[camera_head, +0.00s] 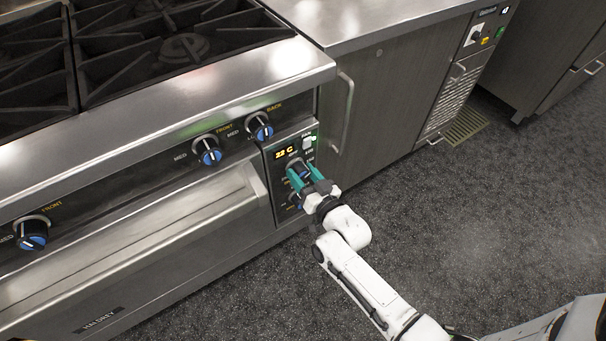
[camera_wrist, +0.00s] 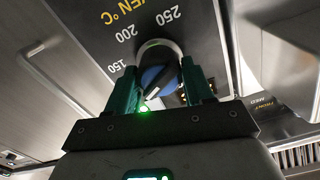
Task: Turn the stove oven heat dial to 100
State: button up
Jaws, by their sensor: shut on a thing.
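The stove's oven heat dial (camera_wrist: 157,78) is a black knob with a blue face and a white pointer line, seen in the wrist view. Numbers 150, 200 and 250 show around it on the black panel. My gripper (camera_wrist: 160,90) has its green fingers on both sides of the dial and is shut on it. In the head view, my gripper (camera_head: 299,172) is at the control panel (camera_head: 271,162), just under the orange display reading 22 C. The dial (camera_head: 297,166) is partly hidden by the fingers there. The 100 mark is not visible.
Burner knobs (camera_head: 208,151) line the stove front left of the panel. The oven door handle (camera_head: 200,215) runs left and below. A steel cabinet (camera_head: 385,105) stands right of the stove. Dark floor (camera_head: 480,200) is clear on the right.

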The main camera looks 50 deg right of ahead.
jog(key=shift+r, duration=0.1)
jog(key=o, duration=1)
jog(key=p+v, duration=0.1)
jog(key=v, duration=1)
jog(key=shift+w, duration=0.1)
jog(key=a+r+n+g+y+p, duration=0.4)
jog(key=a+g+y+p, duration=0.1)
jog(key=a+g+p, duration=0.15)
jog(key=s+r+g+p, duration=0.1)
jog(key=s+r+g, duration=0.2)
jog(key=s, duration=0.1)
jog(key=s+r+n+g+p, duration=0.1)
jog(key=s+r+g+p, duration=0.1)
jog(key=s, duration=0.3)
jog(key=s+a+r+g+p, duration=0.1)
jog(key=s+r+g+p, duration=0.1)
jog(key=s+r+g, duration=0.2)
jog(key=shift+s+a+r+n+g, duration=0.1)
jog(key=shift+s+r+n+g, duration=0.15)
jog(key=shift+s+n+g, duration=0.2)
